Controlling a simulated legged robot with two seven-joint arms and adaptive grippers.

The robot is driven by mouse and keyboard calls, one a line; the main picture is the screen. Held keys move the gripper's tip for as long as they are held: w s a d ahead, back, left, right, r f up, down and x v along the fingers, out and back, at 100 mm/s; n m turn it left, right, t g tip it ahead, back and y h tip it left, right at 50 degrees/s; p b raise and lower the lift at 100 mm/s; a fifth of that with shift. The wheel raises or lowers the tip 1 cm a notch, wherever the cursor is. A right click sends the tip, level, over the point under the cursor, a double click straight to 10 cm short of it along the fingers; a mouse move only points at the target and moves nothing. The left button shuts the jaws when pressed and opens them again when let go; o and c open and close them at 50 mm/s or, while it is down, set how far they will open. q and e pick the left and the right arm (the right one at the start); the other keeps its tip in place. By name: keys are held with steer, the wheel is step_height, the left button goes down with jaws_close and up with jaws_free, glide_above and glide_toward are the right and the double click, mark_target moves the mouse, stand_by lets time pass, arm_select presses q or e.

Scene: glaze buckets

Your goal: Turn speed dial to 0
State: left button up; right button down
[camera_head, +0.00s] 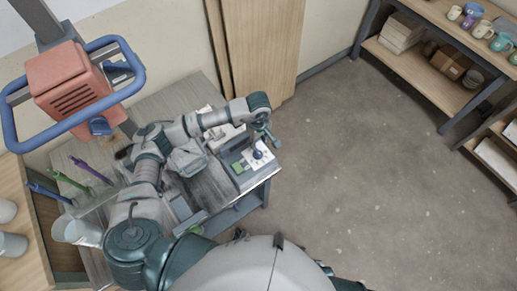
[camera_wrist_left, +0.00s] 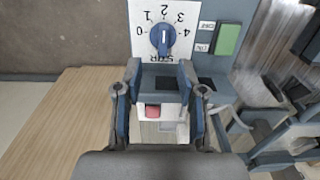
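The blue speed dial (camera_wrist_left: 162,40) sits on a white plate marked 0 to 4 in the left wrist view. Its white pointer line points up, toward the 2. The dial also shows in the head view (camera_head: 257,154) on the control panel. My left gripper (camera_wrist_left: 160,70) is open, with its two fingers apart just below the dial in the left wrist view. In the head view the left gripper (camera_head: 267,134) hangs right above the panel's dial end. I cannot tell whether a fingertip touches the dial. My right gripper is not in view.
A green switch (camera_wrist_left: 228,38) marked ON and OFF is right of the dial, and a red button (camera_wrist_left: 152,111) shows between my fingers. A red motor box (camera_head: 67,80) with a blue guard stands at left. A shelf (camera_head: 420,72) with mugs stands at upper right. The floor between is clear.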

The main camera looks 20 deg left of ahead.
mark_target(258, 151)
arm_select(q)
steer(key=f, duration=0.6)
steer(key=shift+s+a+f, duration=0.2)
steer(key=shift+w+a+f, duration=0.1)
steer(key=shift+a+f, duration=0.05)
steer(key=shift+f, duration=0.45)
steer(key=shift+d+r, duration=0.1)
steer(key=shift+d, duration=0.15)
jaws_close()
